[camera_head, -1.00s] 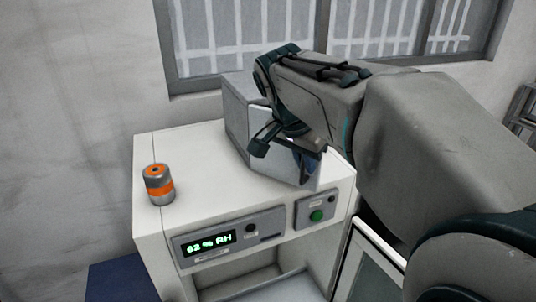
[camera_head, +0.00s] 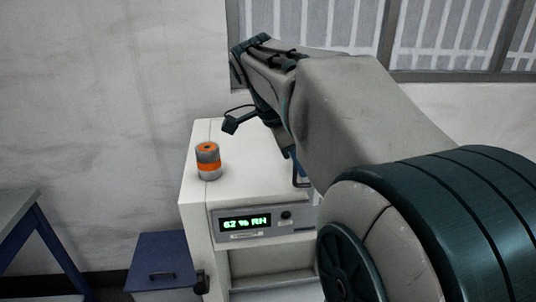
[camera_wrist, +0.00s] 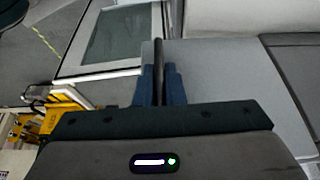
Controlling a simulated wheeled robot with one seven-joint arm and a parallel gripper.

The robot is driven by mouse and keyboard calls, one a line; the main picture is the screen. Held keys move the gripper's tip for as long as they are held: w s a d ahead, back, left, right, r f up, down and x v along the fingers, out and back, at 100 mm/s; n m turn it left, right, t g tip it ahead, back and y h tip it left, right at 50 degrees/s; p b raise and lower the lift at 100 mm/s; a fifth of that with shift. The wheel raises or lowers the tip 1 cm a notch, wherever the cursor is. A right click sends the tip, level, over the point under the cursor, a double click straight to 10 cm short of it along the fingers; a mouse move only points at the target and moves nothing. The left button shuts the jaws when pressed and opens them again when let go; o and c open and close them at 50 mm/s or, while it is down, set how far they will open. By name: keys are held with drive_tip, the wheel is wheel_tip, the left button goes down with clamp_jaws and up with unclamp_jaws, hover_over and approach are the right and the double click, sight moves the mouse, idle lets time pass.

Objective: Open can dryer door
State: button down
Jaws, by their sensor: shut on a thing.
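In the head view my gripper (camera_head: 292,160) is mostly hidden behind my own arm, at the right side of the white cabinet (camera_head: 197,190). A dark bar handle shows beside the fingers (camera_head: 300,178). In the wrist view my gripper's blue fingers (camera_wrist: 160,84) are shut on the dark upright handle (camera_wrist: 157,62). A plain grey panel (camera_wrist: 225,75), which looks like the dryer door, lies right beside the handle. How far the door stands open cannot be told. The grey dryer box is hidden by my arm in the head view.
An orange and grey can (camera_head: 208,162) stands upright on the cabinet top. A display (camera_head: 245,223) reads 62 % RH. A white-framed glass panel (camera_wrist: 125,38) and yellow equipment (camera_wrist: 62,112) show in the wrist view. A blue box (camera_head: 160,262) and a table (camera_head: 25,220) are at left.

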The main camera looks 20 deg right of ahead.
drive_tip(key=shift+a, duration=0.25)
drive_tip(key=c, duration=1.8)
unclamp_jaws()
drive_tip(key=p+v, duration=0.1)
drive_tip(key=v, duration=1.3)
drive_tip(key=s+a+f+n+t+y, duration=0.1)
drive_tip(key=s+a+f+n, duration=0.1)
drive_tip(key=f+n, duration=0.5)
drive_tip(key=s+a+f+n+t+y, duration=0.1)
drive_tip(key=s+a+f+n+y, duration=0.1)
drive_tip(key=s+f+n, duration=0.2)
drive_tip(key=s+a+f+n+t+y, duration=0.1)
drive_tip(key=s+a+f+n+t, duration=0.1)
drive_tip(key=f+n, duration=0.8)
wheel_tip(320, 180, down, 7)
drive_tip(key=shift+s+a+f, duration=0.2)
drive_tip(key=shift+s+a, duration=0.3)
drive_tip(key=shift+s, duration=0.15)
